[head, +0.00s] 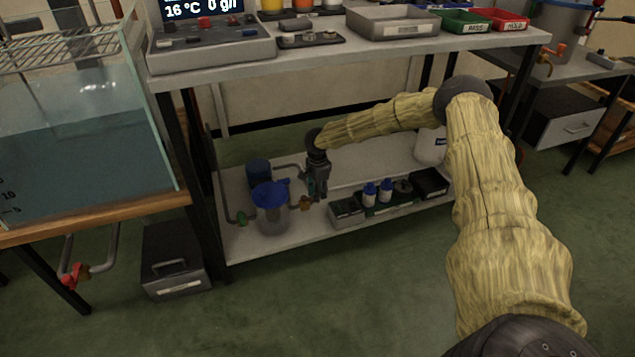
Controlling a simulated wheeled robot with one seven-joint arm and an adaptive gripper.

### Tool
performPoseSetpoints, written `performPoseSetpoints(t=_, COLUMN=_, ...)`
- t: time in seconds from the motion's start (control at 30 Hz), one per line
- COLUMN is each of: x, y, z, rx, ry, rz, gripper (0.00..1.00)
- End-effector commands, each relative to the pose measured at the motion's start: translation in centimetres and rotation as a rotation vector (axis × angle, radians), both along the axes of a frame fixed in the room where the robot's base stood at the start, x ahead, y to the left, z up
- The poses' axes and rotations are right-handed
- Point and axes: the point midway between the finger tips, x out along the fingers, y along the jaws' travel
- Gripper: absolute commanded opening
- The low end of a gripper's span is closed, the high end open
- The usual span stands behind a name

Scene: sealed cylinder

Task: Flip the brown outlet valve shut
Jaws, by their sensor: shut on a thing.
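The sealed cylinder (272,215) is a clear grey vessel with a blue lid, standing on the lower shelf of the bench. The brown outlet valve (305,203) sits low on its right side, on a short pipe. My gripper (317,195) reaches down over the lower shelf from the right, with its fingertips at the valve. It is shut on the valve's handle, which is mostly hidden behind the fingers. The handle's angle is too small to tell. A green valve (242,218) sits on the cylinder's left side.
A dark blue container (258,172) stands behind the cylinder. A tray with blue-capped bottles (386,188) and dark boxes lies to the right on the shelf. A water tank (90,150) stands at left.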

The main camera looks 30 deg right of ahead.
Motion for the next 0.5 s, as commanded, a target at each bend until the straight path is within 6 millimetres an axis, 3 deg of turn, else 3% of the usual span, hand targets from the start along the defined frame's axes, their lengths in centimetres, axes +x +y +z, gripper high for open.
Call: performPoseSetpoints(t=0.5, x=-1.2, y=2.4, z=0.4, rx=0.001, ry=0.001, rz=-0.487, gripper=0.00)
